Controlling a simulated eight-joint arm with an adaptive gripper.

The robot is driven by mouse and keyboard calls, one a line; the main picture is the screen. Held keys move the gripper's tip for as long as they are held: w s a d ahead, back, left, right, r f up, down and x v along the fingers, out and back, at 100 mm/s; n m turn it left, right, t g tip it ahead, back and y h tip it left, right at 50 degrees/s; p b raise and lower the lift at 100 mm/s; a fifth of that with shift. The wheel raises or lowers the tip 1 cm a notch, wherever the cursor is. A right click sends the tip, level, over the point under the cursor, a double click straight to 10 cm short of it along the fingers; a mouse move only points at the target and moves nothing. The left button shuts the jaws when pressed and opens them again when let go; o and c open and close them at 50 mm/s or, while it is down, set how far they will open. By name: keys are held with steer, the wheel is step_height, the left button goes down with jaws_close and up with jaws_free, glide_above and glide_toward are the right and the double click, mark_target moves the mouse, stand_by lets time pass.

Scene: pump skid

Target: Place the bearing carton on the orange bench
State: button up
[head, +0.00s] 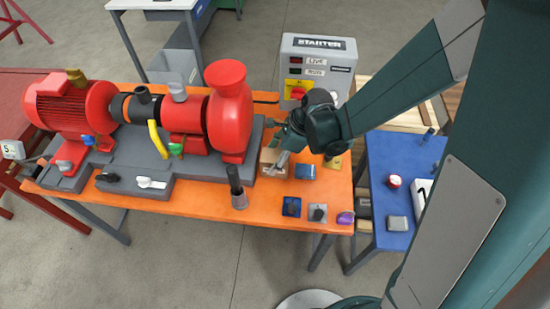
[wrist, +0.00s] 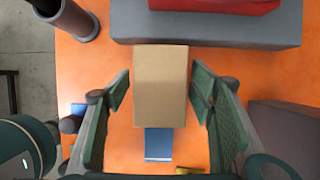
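The bearing carton (head: 271,167) is a plain brown box on the orange bench (head: 215,205), just right of the grey pump base. It also shows in the wrist view (wrist: 161,86), between my two fingers. My gripper (head: 280,158) is over the carton, pointing down. In the wrist view my gripper (wrist: 161,98) is open, with orange bench showing in a gap on each side of the carton. Neither finger pad appears to touch it. The carton's underside is hidden.
A blue box (head: 305,171) lies close to the carton's right. The red pump (head: 229,110) and its grey base (head: 200,165) stand left. A dark-topped grey cylinder (head: 237,190) stands in front. Small parts lie at the front right. A blue table (head: 395,160) is further right.

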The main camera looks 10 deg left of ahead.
steer(key=shift+r, duration=0.25)
steer(key=shift+p+v, duration=0.8)
steer(key=shift+v, duration=5.1)
steer(key=shift+d, duration=0.1)
steer(key=s+d+r+n+t+h, duration=0.1)
steer(key=s+d+r+n, duration=0.3)
steer(key=d, duration=0.4)
steer(key=s+d+r+n+t+h, duration=0.2)
steer(key=s+d+r+n+t, duration=0.1)
steer(key=d+r+n, duration=0.3)
steer(key=s+d+r+n+t+h, duration=0.1)
steer(key=s+d+r+n+t, duration=0.2)
steer(key=s+d+r+n, duration=0.2)
steer(key=shift+d+r+n, duration=0.55)
steer(key=shift+d+n, duration=0.95)
steer(key=shift+d, duration=1.2)
steer(key=shift+s, duration=0.1)
